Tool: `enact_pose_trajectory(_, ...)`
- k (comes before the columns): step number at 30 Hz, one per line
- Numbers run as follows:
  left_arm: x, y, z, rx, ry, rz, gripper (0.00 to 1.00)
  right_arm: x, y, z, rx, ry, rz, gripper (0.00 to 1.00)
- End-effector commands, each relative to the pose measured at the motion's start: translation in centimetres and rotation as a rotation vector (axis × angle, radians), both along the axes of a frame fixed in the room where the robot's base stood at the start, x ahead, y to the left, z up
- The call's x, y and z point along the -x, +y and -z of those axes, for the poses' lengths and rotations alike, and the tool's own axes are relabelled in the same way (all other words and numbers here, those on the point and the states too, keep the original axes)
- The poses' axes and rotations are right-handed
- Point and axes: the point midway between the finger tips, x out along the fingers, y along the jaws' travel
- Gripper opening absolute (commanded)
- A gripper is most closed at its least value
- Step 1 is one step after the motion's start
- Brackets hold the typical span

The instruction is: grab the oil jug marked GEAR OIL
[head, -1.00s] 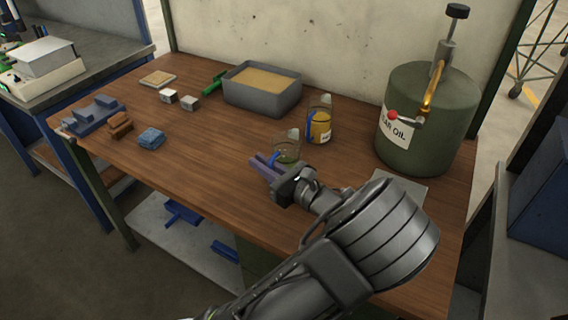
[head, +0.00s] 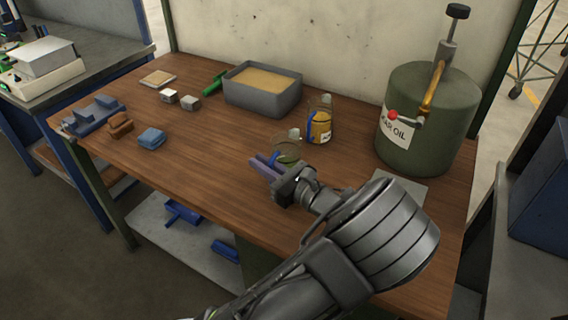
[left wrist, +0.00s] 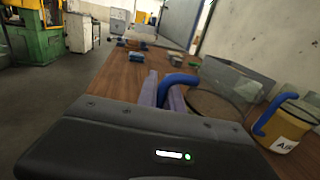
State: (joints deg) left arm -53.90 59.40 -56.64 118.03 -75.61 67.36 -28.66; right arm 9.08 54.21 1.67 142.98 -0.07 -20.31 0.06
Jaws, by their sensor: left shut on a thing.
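A small clear jug with green contents (head: 289,151) and a blue handle (left wrist: 180,80) stands on the bench; its label is hidden from view. My left gripper (head: 259,162) is at the jug's near left side. Its purple fingers are shut on the blue handle, as the left wrist view (left wrist: 162,92) shows. A second jug with amber oil (head: 320,124) and a blue handle stands just behind to the right; its label begins "AIR" in the left wrist view (left wrist: 283,128). A large green drum (head: 430,115) carries a partly covered label ending "AR OIL". My right gripper is not in view.
A grey bin of sand-coloured material (head: 262,101) stands at the back, with a green-handled tool (head: 214,84) beside it. Metal blocks (head: 189,103), a blue block (head: 151,138) and a brown block (head: 120,124) lie to the left. The bench front left of my gripper is clear.

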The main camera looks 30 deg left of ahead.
Motion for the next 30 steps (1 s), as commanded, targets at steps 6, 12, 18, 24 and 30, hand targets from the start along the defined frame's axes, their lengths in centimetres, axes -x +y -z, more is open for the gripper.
enact_pose_trajectory(6, 0.0, 0.0, -0.2, -0.001, -0.001, 0.0, 0.0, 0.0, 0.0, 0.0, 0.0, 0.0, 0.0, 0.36)
enact_pose_trajectory(12, 0.0, 0.0, -2.0, 0.003, -0.005, 0.0, 0.0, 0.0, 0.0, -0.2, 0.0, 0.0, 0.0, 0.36)
enact_pose_trajectory(18, 0.0, 0.0, -5.9, 0.003, -0.007, 0.001, 0.0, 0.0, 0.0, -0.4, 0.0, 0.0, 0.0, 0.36)
enact_pose_trajectory(24, -0.1, -0.1, -9.2, 0.002, -0.005, 0.002, 0.0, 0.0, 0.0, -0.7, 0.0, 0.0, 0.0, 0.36)
enact_pose_trajectory(30, 0.0, 0.0, -10.1, -0.001, -0.002, -0.001, 0.0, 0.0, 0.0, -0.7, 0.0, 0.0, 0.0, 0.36)
